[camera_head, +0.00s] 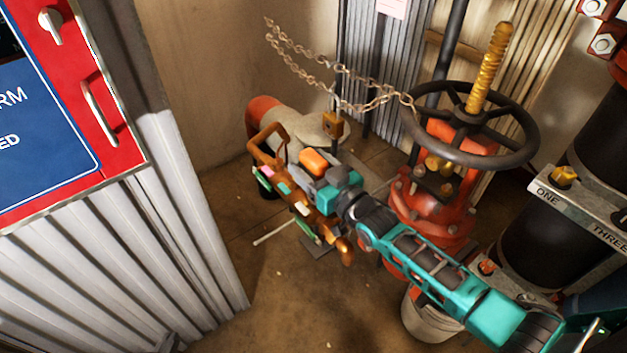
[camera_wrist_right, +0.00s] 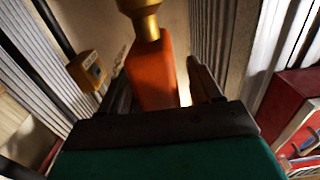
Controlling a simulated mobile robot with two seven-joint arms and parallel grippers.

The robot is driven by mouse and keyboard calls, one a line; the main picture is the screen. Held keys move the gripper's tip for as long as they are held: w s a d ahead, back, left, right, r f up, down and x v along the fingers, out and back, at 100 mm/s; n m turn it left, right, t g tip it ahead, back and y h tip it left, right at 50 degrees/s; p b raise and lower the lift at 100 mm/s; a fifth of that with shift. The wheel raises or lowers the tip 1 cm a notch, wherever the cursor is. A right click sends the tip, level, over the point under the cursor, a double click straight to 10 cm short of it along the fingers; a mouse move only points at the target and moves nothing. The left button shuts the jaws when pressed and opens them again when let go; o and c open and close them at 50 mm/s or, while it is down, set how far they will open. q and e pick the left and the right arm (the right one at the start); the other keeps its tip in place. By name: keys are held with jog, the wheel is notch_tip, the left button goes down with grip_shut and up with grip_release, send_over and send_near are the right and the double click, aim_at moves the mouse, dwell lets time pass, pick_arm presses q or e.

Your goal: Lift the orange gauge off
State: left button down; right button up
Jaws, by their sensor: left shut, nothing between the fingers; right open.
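The orange gauge (camera_head: 314,161) shows in the head view as a small orange body by the end of a pipe fitting. In the right wrist view the orange gauge (camera_wrist_right: 152,72) stands between my fingers, with a brass fitting (camera_wrist_right: 143,20) at its far end. My right gripper (camera_head: 322,171) reaches in from the lower right. It is open, with one finger on each side of the gauge in the wrist view (camera_wrist_right: 158,78). Contact with the gauge cannot be told. My left gripper is not in view.
A red valve (camera_head: 432,205) with a black handwheel (camera_head: 470,155) stands to the right. A bucket (camera_head: 430,318) is below my arm. A red cabinet (camera_head: 75,90) is at left.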

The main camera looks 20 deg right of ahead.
jog(key=shift+w+a, duration=0.25)
jog(key=shift+w, duration=0.35)
jog(key=shift+c, duration=0.5)
jog(key=shift+r, duration=0.1)
jog(key=c, duration=0.9)
jog(key=shift+c, duration=0.2)
notch_tip(320, 180, up, 20)
jog(key=f+p, duration=0.1)
jog(key=p, duration=0.3)
jog(key=s+a+r+p, duration=0.1)
jog(key=s+a+p, duration=0.1)
jog(key=s, duration=0.6)
jog(key=shift+s+a+r, duration=0.25)
jog(key=shift+s, duration=0.1)
